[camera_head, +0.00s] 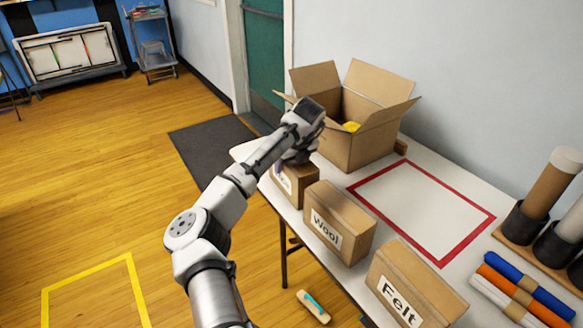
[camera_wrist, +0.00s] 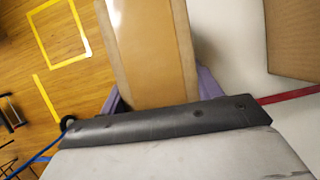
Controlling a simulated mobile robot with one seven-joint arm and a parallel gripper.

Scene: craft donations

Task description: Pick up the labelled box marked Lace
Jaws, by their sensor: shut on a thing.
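A small cardboard box (camera_head: 297,186) sits at the far end of the row along the table's left edge. My gripper (camera_head: 292,162) is over it from above, shut on it. In the wrist view the taped top of this box (camera_wrist: 150,45) lies between my purple fingers (camera_wrist: 160,92). Its white label is mostly covered or too small to read, so I cannot tell the word. It looks to be at table height; I cannot tell whether it touches the table. The box marked Wool (camera_head: 338,222) and the box marked Felt (camera_head: 412,290) stand nearer, apart from my gripper.
A large open carton (camera_head: 362,140) with something yellow inside stands behind my gripper. A red-outlined rectangle (camera_head: 420,210) on the white table is empty. Rolled felts (camera_head: 525,290) and tubes in dark holders (camera_head: 550,190) are at the right. A brush (camera_head: 314,306) lies below the table edge.

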